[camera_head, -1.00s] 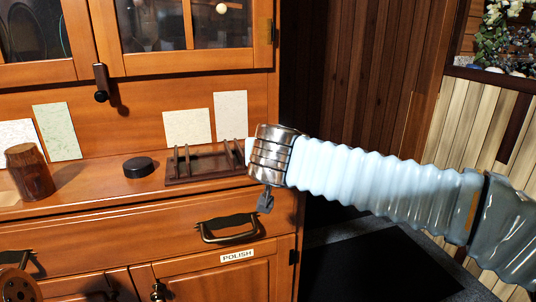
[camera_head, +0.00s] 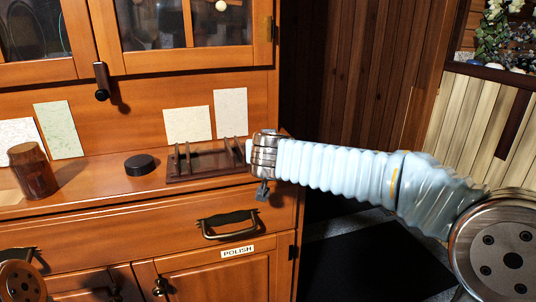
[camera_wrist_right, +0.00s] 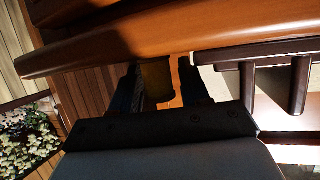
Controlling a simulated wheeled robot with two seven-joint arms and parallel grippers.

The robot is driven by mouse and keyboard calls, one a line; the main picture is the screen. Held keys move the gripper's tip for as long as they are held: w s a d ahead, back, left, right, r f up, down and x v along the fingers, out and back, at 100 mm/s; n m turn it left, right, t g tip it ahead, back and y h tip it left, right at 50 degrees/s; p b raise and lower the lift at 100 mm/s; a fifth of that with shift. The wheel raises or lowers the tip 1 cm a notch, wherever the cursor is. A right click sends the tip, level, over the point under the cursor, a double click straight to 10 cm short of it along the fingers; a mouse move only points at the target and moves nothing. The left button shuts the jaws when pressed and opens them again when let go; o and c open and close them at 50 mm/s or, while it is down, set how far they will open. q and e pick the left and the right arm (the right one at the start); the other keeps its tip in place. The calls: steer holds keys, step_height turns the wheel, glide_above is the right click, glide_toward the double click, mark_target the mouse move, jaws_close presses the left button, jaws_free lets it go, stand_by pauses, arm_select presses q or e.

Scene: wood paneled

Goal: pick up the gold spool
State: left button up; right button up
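The gold spool (camera_wrist_right: 157,78) shows in the right wrist view as a dull yellow-brown, shaded cylinder. It lies between the two dark fingers of my right gripper (camera_wrist_right: 158,88), close to the left one. The fingers are apart; a narrow gap seems to show on the right side of the spool, and I see no clear grip. In the head view my right gripper (camera_head: 262,190) is at the right end of the cabinet counter, mostly hidden by its own wrist. I cannot make out the spool there. My left gripper is not in view.
A dark wooden rack with upright pegs (camera_head: 207,168) stands on the counter just left of my right wrist. A black round tin (camera_head: 140,165) and a brown wooden jar (camera_head: 32,170) stand further left. Cards lean against the back panel. The drawer handle (camera_head: 230,223) sticks out below.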

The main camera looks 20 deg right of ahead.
steer(key=c, duration=0.7)
steer(key=shift+r, duration=0.15)
